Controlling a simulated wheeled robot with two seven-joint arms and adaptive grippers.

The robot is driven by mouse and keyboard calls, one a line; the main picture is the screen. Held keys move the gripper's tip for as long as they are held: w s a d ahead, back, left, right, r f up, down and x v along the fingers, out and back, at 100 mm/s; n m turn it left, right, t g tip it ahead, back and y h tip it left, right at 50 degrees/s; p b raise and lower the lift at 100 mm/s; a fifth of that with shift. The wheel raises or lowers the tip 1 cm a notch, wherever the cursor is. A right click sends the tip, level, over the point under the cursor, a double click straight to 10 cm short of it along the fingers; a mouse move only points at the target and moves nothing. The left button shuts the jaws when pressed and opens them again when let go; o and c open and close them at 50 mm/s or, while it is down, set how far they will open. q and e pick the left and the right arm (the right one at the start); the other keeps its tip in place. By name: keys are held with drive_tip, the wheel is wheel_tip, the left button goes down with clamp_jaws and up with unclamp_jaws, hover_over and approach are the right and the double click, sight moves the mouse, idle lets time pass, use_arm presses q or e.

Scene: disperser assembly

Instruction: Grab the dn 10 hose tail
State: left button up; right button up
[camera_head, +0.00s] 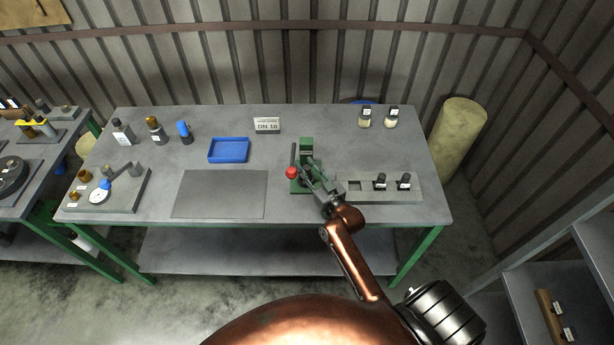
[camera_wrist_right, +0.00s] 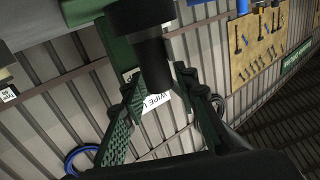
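In the head view, two black labelled fittings (camera_head: 380,182) and (camera_head: 404,182), which look like hose tails, stand in a grey holder (camera_head: 416,192) at the table's right; their labels are too small to read. The holder's left square recess is empty. My right gripper (camera_head: 318,182) is left of this recess, at the green press (camera_head: 306,146). In the right wrist view, its green-padded fingers (camera_wrist_right: 155,112) are spread apart. A dark cylinder (camera_wrist_right: 154,62) shows between and beyond them; I cannot tell whether it belongs to the press. My left gripper is out of view.
The press has a red-knobbed lever (camera_head: 291,172). Two labelled bottles (camera_head: 365,117) and (camera_head: 392,117) stand at the back right. The mat is clear.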

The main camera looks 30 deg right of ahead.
clamp_jaws()
idle(0.3)
drive_tip(key=shift+r, duration=0.15)
